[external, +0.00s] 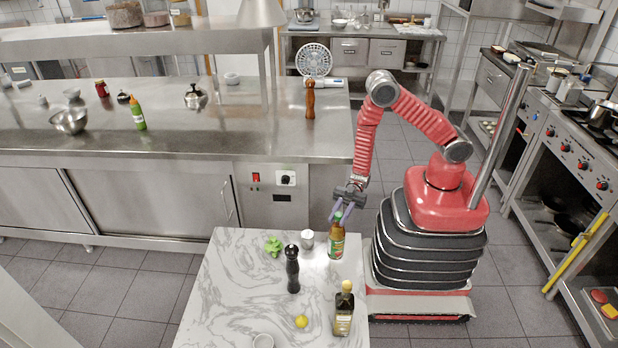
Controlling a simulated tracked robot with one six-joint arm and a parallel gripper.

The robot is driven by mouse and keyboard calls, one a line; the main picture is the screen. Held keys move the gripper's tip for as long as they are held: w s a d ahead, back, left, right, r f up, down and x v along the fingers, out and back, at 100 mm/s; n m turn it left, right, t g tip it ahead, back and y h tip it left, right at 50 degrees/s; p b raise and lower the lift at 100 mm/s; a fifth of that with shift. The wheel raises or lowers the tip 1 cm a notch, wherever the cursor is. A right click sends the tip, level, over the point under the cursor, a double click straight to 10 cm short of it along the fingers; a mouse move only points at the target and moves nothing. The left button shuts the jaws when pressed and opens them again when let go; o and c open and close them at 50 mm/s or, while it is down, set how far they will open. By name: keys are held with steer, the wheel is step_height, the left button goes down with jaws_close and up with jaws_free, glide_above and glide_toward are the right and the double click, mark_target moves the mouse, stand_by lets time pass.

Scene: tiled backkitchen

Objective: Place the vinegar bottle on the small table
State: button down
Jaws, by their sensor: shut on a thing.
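The small table (222,290) has a white marbled top and stands at the bottom centre of the external view. A bottle with a green cap and a green and reddish label (336,243), which I take as the vinegar bottle, is upright at the table's back right corner. My gripper (341,211) points down and is shut on the top of this bottle. The bottle's base is at or just above the tabletop; I cannot tell whether it touches. A second, darker bottle with a yellowish cap (343,312) stands at the table's right edge, nearer the camera.
The table's left side is clear. A steel counter (200,140) stands behind.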

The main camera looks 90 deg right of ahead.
steer(key=shift+f, duration=2)
steer(key=c, duration=1.5)
jaws_free()
steer(key=shift+f, duration=0.1)
steer(key=shift+o, duration=0.2)
steer(key=v, duration=0.3)
steer(key=shift+d, duration=0.1)
step_height(320, 180, up, 5)
steer(key=shift+f, duration=0.2)
steer(key=shift+r, duration=1.3)
